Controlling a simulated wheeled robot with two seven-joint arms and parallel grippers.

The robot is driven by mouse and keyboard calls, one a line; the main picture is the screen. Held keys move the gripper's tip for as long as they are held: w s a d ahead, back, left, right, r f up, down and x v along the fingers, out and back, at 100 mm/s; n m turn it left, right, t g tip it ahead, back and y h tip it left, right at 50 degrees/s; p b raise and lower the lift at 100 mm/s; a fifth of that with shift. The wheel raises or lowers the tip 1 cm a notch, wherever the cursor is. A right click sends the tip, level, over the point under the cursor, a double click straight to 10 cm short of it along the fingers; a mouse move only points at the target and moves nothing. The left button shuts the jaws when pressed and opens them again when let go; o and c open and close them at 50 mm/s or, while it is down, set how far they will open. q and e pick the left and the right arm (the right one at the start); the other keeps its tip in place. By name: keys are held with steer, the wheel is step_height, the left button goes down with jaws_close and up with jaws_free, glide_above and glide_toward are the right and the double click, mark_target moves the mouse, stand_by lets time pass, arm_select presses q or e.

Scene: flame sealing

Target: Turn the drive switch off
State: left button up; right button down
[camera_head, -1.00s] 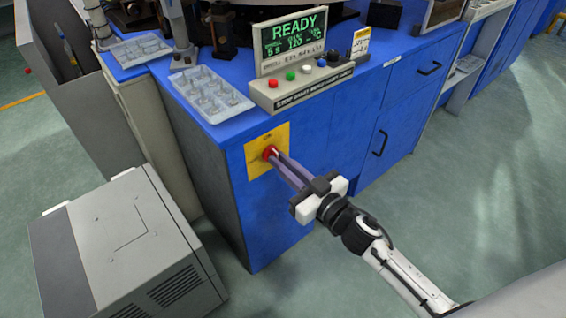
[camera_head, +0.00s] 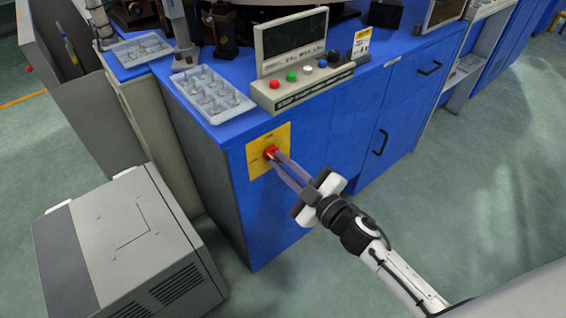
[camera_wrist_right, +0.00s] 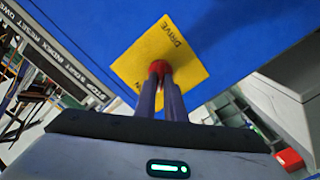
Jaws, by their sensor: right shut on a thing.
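The red drive switch (camera_head: 270,152) sits on a yellow plate (camera_head: 254,161) on the front of the blue cabinet. My right gripper (camera_head: 276,157) reaches in from the lower right and is shut on the switch knob. In the right wrist view the yellow plate (camera_wrist_right: 191,50) reads "DRIVE" and looks tilted. The red knob (camera_wrist_right: 159,67) is between the fingertips (camera_wrist_right: 160,78), which hide part of it. The display (camera_head: 293,42) on the cabinet top is dark. My left gripper is not in view.
A control box (camera_head: 302,92) with coloured buttons stands on the cabinet's top edge. A clear tray (camera_head: 208,95) lies beside it. A grey machine (camera_head: 120,240) stands on the floor at the left. The floor at the right is clear.

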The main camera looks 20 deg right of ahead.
steer(key=n, duration=0.5)
steer(key=shift+f+n+b, duration=0.2)
steer(key=shift+n+b, duration=0.1)
steer(key=shift+a+n+b, duration=0.1)
steer(key=shift+n+b, duration=0.2)
steer(key=shift+n, duration=1.6)
steer(key=c, duration=1.8)
jaws_free()
steer(key=shift+c, duration=0.2)
steer(key=v, duration=1)
steer(key=shift+s, duration=0.2)
